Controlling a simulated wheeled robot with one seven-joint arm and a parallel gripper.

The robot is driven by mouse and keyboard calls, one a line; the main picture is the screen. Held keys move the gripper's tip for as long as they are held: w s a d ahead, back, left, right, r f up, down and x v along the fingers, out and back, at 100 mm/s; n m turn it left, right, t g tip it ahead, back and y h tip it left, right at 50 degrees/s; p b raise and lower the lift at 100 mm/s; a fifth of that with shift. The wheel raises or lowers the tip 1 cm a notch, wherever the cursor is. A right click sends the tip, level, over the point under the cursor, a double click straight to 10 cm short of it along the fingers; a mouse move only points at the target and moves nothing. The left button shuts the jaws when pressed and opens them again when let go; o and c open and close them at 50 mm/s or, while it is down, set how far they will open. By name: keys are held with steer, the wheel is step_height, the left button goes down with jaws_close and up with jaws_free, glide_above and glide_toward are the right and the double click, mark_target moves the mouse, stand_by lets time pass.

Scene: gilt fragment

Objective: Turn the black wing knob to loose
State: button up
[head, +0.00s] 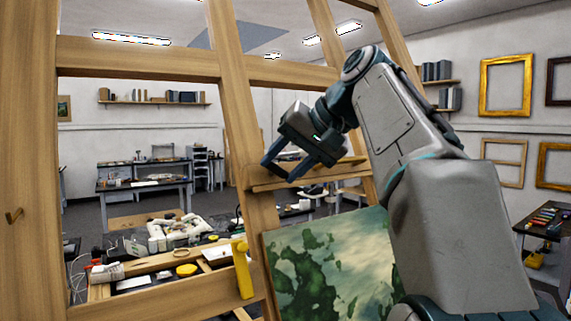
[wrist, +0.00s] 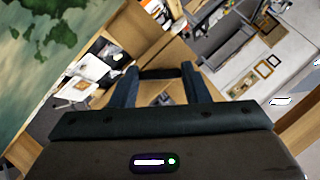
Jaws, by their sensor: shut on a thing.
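My gripper (head: 279,170) is at the slanted wooden easel post, by the ledge, with its fingers pointing down and left. In the wrist view, my gripper's two dark fingers (wrist: 161,74) stand apart, with a dark bar, the black wing knob (wrist: 162,73), spanning between their tips. The fingers are shut on it. How far the knob is turned cannot be told.
A green landscape painting (head: 335,265) leans below my arm. A yellow handle-like piece (head: 243,268) is on the lower easel rail. A cluttered worktable (head: 150,262) stands behind. Easel beams (head: 140,60) frame the left. Gilt frames (head: 506,85) hang at right.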

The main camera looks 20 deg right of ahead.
steer(key=n+h, duration=0.1)
steer(key=n, duration=0.2)
steer(key=shift+a+r+h, duration=0.1)
steer(key=shift+a+h, duration=0.05)
steer(key=shift+h, duration=0.15)
steer(key=shift+a+n+h, duration=0.1)
steer(key=shift+n+h, duration=0.7)
steer(key=shift+n, duration=0.6)
steer(key=o, duration=1)
steer(key=shift+s, duration=0.1)
steer(key=shift+v, duration=3.75)
steer(key=shift+a, duration=0.15)
